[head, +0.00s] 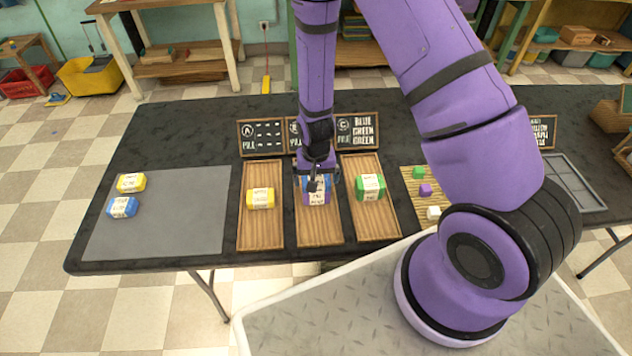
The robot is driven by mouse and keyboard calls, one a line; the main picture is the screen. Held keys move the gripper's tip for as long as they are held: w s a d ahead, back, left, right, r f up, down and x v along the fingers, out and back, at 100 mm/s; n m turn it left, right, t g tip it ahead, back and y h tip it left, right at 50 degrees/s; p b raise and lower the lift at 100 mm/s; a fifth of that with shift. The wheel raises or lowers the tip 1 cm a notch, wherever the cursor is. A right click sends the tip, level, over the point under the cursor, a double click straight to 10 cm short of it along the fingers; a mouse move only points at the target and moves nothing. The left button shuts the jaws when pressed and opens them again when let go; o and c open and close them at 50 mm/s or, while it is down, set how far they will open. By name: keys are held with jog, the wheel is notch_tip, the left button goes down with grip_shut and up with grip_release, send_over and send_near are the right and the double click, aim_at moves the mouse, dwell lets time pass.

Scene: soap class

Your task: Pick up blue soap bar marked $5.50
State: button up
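My gripper points down right over this bar. I cannot tell whether the fingers touch it or how far apart they are. A second blue soap bar (122,207) with a white label lies on the grey mat (165,235) at the left. The label prices are too small to read, so I cannot tell which bar is marked $5.50.
Yellow soap bars lie on the mat (131,183) and left tray (260,198); a green bar (370,187) lies on the right tray. Small chalkboards (262,137) stand behind the trays. A bamboo mat (410,185) holds small cubes. The mat's lower part is clear.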

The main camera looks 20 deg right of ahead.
jog(key=shift+f, duration=0.55)
jog(key=shift+c, duration=0.5)
jog(key=c, duration=0.7)
